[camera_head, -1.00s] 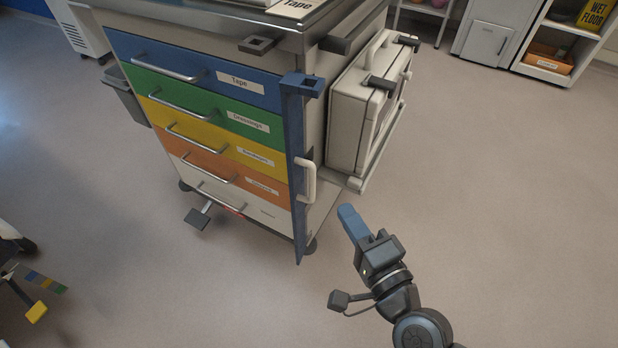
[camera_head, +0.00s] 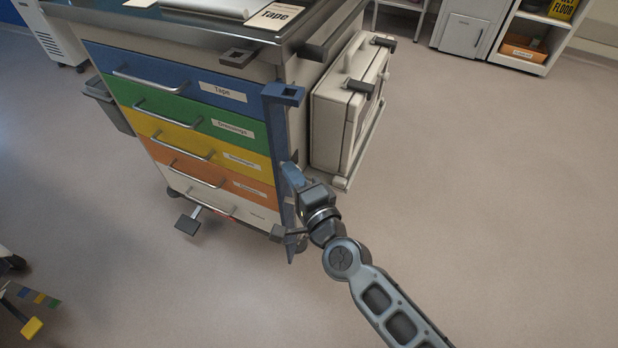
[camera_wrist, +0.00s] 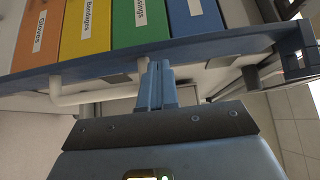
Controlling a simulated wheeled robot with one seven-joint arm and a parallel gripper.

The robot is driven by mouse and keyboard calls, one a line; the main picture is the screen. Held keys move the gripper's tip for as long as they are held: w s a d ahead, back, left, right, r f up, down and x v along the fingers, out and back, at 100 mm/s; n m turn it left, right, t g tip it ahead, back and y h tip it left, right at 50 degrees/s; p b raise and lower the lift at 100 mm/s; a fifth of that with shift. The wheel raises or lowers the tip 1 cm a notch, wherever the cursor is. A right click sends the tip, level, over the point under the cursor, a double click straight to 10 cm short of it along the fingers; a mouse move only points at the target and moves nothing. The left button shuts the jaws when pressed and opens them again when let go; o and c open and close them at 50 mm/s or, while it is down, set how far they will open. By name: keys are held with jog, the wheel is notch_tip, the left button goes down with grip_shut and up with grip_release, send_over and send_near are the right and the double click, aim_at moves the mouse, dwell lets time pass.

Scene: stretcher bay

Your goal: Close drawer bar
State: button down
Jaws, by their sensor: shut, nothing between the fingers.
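The drawer bar (camera_head: 278,135) is a tall blue upright strip at the right front edge of the drawer cart (camera_head: 180,130). It stands out a little from the cart's right front corner. In the wrist view the bar (camera_wrist: 205,48) runs across the picture, with its white handle (camera_wrist: 90,97) attached. My gripper (camera_head: 290,174) has blue fingers and is shut and empty at the bar's lower half. In the wrist view my gripper (camera_wrist: 157,75) points at the bar beside the right end of the handle; I cannot tell whether it touches.
A white case (camera_head: 345,105) sits on the cart's right side. A grey pedal (camera_head: 188,222) sticks out at the cart's foot. A grey bin (camera_head: 108,103) hangs on the left side. The floor (camera_head: 480,190) to the right is clear.

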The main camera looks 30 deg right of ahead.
jog(key=shift+w+a, duration=0.35)
jog(key=shift+w, duration=0.05)
jog(key=shift+a+p, duration=0.1)
jog(key=shift+p, duration=0.2)
jog(key=shift+r+h+p, duration=0.15)
jog(key=shift+h+p, duration=0.15)
jog(key=shift+w+a+m, duration=0.1)
jog(key=shift+a+m, duration=0.05)
jog(key=shift+m, duration=0.15)
